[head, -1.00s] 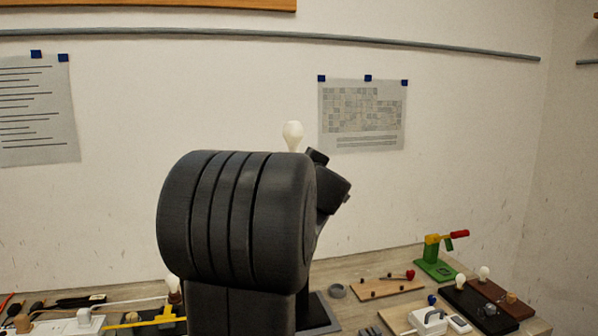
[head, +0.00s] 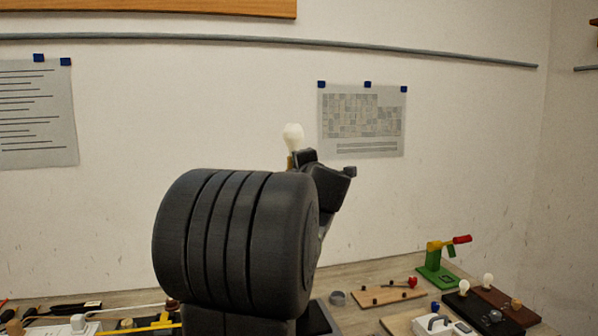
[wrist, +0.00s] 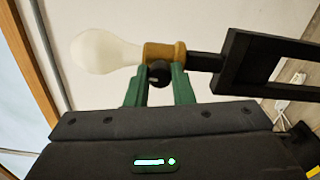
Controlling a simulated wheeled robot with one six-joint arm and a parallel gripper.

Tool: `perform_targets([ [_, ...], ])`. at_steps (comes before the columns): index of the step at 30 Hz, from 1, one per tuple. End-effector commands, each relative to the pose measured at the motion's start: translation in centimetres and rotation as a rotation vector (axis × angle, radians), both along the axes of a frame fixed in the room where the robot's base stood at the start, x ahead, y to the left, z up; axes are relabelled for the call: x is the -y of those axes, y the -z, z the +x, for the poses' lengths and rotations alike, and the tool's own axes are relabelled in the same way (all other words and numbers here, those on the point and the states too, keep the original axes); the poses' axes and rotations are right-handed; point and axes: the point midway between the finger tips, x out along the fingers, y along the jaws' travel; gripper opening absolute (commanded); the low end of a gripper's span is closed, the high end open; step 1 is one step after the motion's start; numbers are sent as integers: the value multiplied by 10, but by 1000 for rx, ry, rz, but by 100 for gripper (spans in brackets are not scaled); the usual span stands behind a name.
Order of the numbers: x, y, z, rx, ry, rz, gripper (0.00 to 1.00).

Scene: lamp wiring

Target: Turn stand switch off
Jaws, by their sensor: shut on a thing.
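The lamp stand's pale bulb (wrist: 106,52) sits in a brass-coloured socket (wrist: 178,54) in the wrist view. A round black switch knob (wrist: 158,73) projects from the socket. My gripper (wrist: 160,74) has its green fingers on either side of the knob and is shut on it. The socket joins a black stand arm (wrist: 206,62) on the right. In the head view the bulb (head: 293,137) shows above my arm, with a little of the socket below it. My arm hides most of the stand. No clear glow shows on the bulb.
A green clamp-like tool (head: 436,265) with a red handle stands on the bench at right. Near it are a wooden board (head: 391,298), small bulbs (head: 487,281) on bases and a white switch box (head: 434,323). More boards and tools lie at lower left.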

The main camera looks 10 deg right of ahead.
Motion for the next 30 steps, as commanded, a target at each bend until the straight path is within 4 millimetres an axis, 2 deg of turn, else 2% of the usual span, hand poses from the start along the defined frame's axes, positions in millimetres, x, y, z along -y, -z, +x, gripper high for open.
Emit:
perform_targets([
  [16,0,2,0,-2,0,-24,0],
  [17,0,2,0,-2,0,-24,25],
  [20,0,2,0,-2,0,-23,43],
  [30,0,1,-3,0,0,-23,43],
])
